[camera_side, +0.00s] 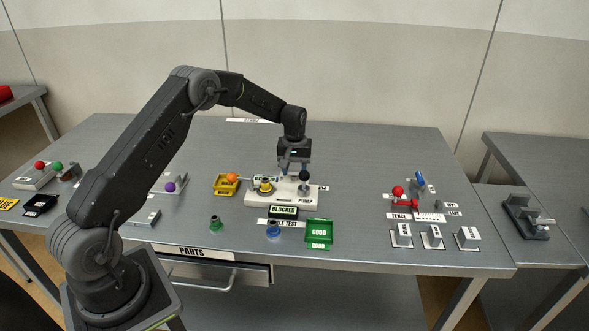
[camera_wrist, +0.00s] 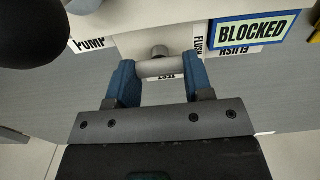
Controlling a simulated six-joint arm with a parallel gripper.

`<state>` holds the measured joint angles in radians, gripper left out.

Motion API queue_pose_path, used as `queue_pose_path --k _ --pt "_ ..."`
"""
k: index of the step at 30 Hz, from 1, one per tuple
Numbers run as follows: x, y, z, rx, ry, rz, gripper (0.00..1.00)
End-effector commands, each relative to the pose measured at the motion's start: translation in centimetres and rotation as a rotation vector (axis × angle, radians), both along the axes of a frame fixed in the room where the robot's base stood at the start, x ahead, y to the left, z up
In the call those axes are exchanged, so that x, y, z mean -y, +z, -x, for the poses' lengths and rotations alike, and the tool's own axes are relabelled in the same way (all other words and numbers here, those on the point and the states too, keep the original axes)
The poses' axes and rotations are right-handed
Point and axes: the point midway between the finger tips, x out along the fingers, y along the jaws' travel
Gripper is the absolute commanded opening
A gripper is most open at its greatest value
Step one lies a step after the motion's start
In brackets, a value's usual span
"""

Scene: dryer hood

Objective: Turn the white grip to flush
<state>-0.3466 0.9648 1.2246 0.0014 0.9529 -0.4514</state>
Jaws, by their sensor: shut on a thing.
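The white grip (camera_wrist: 161,68) is a short pale cylinder on a grey stub in the wrist view. It lies crosswise between the two blue fingers of my gripper (camera_wrist: 163,72), which are shut on its ends. In the side view my gripper (camera_side: 293,171) is low over the back of the white pump base (camera_side: 257,200). The grip cannot be made out there.
A black-knobbed lever (camera_side: 304,176) stands close to the right of my gripper. A BLOCKED sign (camera_side: 283,211) is at the base's front. A yellow tray (camera_side: 226,184) is to the left. A green GOOD bin (camera_side: 319,231) is in front, and a red-knobbed fixture (camera_side: 398,191) farther right.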

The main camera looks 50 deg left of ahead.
Motion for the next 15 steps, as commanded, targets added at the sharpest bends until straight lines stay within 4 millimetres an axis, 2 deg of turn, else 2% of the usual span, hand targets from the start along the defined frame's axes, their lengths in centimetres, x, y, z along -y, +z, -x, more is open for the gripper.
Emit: queue_pose_path --k 9,10,15 --pt "-0.04 0.13 -0.07 0.004 0.008 0.001 0.23" --pt "-0.05 0.14 -0.08 0.004 0.008 0.001 0.48" --pt "-0.04 0.10 -0.06 0.003 0.006 0.001 0.64"
